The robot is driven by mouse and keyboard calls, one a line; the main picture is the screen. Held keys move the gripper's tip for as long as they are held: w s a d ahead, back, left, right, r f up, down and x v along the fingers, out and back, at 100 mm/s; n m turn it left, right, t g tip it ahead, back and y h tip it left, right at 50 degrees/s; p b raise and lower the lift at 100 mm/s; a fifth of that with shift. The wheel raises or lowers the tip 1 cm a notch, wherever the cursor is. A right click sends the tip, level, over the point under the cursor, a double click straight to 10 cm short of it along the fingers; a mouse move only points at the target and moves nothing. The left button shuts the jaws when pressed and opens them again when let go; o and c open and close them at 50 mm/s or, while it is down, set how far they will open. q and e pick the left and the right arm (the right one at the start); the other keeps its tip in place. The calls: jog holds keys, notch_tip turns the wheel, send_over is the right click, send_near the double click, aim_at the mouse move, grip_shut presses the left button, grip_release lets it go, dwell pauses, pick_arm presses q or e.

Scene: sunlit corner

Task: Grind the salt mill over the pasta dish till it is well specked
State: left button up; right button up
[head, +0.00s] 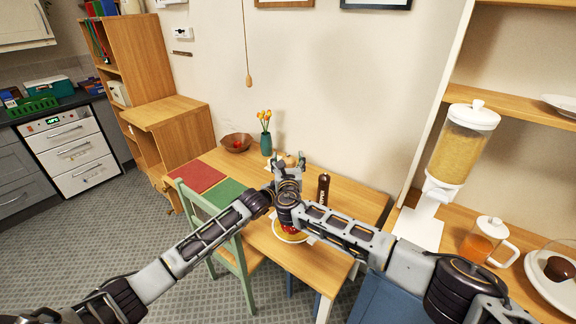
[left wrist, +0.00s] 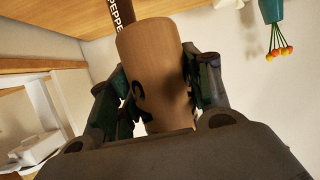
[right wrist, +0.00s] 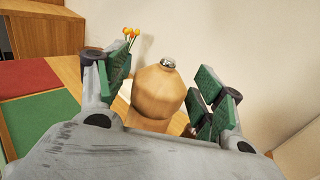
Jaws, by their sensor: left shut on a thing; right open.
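The salt mill is light wood. Its body (left wrist: 152,65) stands between my left gripper's fingers (left wrist: 158,85) in the left wrist view, and they are shut on it. Its rounded head with a metal cap shows in the right wrist view (right wrist: 158,92). My right gripper (right wrist: 162,88) is open, with its fingers on either side of the head and visible gaps. In the head view my grippers meet over the table, the right one (head: 288,168) largely hiding the left. The pasta dish (head: 291,238), with red sauce, lies just below them, partly covered by my right arm.
A dark pepper mill (head: 323,187) stands on the table (head: 345,200), right of my grippers. A teal vase of tulips (head: 266,144) and a brown bowl (head: 236,142) stand at the back. Red (head: 196,176) and green (head: 228,194) mats lie left. A green chair (head: 236,240) stands in front.

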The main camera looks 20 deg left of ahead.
jog(key=shift+s, duration=0.15)
jog(key=v, duration=1.1)
jog(key=shift+s+d, duration=0.15)
jog(key=shift+s, duration=0.15)
dwell(0.4)
jog(key=shift+r, duration=0.1)
dwell(0.4)
jog(key=m, duration=3.6)
